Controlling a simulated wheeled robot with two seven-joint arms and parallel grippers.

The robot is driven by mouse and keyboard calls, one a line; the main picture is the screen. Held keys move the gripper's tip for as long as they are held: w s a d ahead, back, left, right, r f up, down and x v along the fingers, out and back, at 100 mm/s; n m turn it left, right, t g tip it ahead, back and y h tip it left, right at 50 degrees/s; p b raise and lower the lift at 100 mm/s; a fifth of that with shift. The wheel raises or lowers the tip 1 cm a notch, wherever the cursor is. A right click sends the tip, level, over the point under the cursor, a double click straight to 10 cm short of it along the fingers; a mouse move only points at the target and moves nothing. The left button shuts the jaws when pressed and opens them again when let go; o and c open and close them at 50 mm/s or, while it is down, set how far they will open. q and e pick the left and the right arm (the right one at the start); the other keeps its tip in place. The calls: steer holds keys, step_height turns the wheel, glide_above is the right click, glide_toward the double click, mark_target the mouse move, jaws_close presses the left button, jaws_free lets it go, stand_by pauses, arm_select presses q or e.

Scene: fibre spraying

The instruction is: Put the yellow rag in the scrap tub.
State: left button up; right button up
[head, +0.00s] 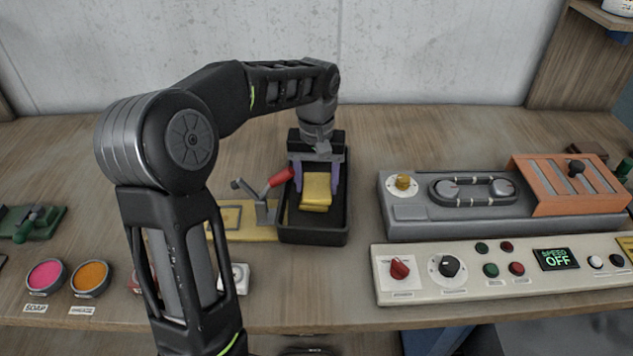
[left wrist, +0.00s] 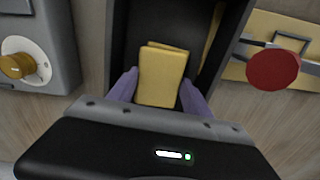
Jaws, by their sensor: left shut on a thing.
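The yellow rag (head: 316,191) is a folded yellow block between the purple fingers of my left gripper (head: 316,182). The gripper is shut on it, and the rag hangs over or inside the black scrap tub (head: 313,236); I cannot tell whether it touches the bottom. In the left wrist view the rag (left wrist: 162,74) sits between the two purple fingertips (left wrist: 160,88), with the dark tub (left wrist: 125,45) around it. My right gripper is not in view.
A red-handled clamp (head: 279,178) on a yellow plate (head: 245,234) stands just left of the tub. A grey belt machine (head: 410,227) and a control panel (head: 420,286) reading OFF are at the right. Pink and orange pots (head: 90,277) sit front left.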

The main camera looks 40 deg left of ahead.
mark_target(317, 185)
arm_select(q)
steer(key=shift+f, duration=0.2)
steer(key=shift+f, duration=0.15)
steer(key=o, duration=1.3)
steer(key=shift+r, duration=0.25)
step_height(317, 185, up, 6)
steer(key=shift+r, duration=0.1)
step_height(317, 185, up, 6)
steer(key=p, duration=0.4)
